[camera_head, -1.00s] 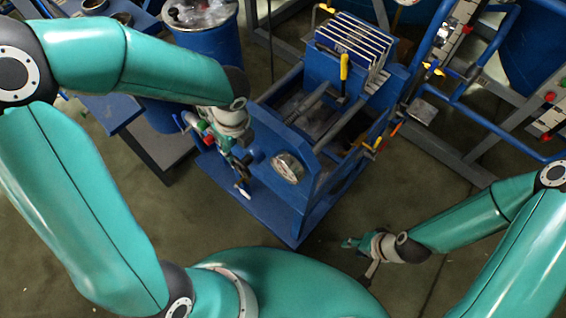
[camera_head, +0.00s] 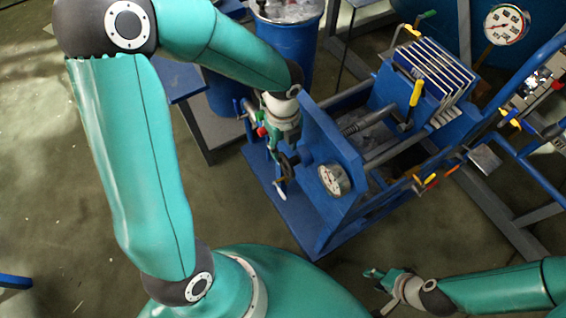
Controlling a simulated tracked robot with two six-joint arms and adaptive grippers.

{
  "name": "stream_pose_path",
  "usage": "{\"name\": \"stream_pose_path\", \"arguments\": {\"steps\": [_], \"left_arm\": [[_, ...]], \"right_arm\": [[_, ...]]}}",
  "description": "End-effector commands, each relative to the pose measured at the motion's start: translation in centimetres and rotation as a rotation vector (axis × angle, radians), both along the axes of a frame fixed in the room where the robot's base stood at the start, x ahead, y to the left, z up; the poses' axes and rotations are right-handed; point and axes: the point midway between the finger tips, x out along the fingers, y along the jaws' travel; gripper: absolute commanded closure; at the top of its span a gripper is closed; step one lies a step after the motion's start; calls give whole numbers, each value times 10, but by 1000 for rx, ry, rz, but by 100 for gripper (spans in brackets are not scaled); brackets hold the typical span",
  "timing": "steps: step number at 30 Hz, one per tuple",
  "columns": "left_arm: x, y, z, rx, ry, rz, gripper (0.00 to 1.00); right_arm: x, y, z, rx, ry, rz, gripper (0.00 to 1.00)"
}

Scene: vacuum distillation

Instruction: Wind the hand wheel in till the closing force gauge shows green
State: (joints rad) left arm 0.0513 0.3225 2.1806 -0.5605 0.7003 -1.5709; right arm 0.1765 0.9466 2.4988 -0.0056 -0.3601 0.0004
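The hand wheel (camera_head: 288,160), a small dark wheel, sits on the near end plate of a blue press and is partly covered by my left gripper. My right gripper (camera_head: 376,289) is open and empty over the floor, in front of the press.
The press carries a stack of white-edged plates (camera_head: 440,75) and a yellow-handled lever (camera_head: 415,93). Blue drums (camera_head: 288,50) stand behind my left arm. Another dial (camera_head: 506,25) and blue pipe frames are at the right. The floor in front is clear.

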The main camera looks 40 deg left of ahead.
Motion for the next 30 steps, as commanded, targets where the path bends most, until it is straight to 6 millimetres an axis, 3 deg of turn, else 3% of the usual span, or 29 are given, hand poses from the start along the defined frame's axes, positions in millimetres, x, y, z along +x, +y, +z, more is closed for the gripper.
{"name": "stream_pose_path", "arguments": {"steps": [1,6,12,26,30], "left_arm": [[-2,0,-14,-2,6,0,60],[-1,0,-51,0,4,0,60],[-1,0,-79,0,2,0,60],[0,0,-90,0,0,0,60],[0,0,-90,0,0,0,80]], "right_arm": [[0,0,-4,0,0,0,60],[0,0,-12,0,0,0,60],[0,0,-19,0,0,0,60],[0,0,-21,0,0,0,60],[0,0,-21,0,0,0,60]]}}
